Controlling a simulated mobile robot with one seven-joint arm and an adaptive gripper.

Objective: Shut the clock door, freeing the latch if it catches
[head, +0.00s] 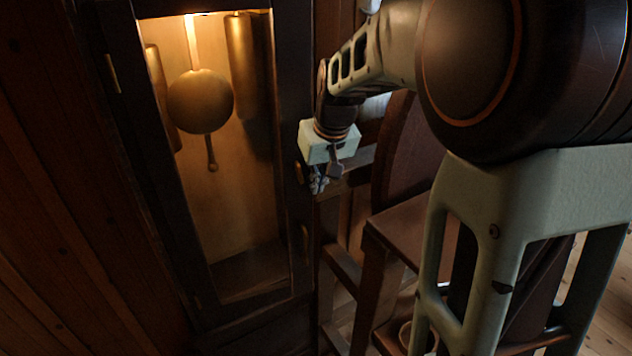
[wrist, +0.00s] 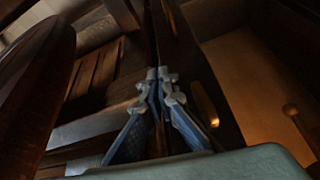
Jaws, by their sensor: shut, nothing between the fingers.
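The tall dark clock door (head: 296,120) has a long lit pane with a round brass pendulum (head: 200,100) behind it. I cannot tell whether the door is fully shut or slightly ajar. A small brass fitting (head: 299,172) and a second one (head: 305,236) sit on its right side; which is the latch is unclear. My gripper (head: 318,183) is at the door's right edge, beside the upper fitting. In the wrist view my gripper (wrist: 160,82) has its fingertips together and empty, close to the dark door edge. A brass piece (wrist: 205,103) shows just right of the fingers. Contact is unclear.
A dark wooden chair (head: 400,225) stands right of the clock, close to my arm. Wooden rails (head: 342,268) of other furniture fill the gap between them. A plank wall (head: 50,190) is at left.

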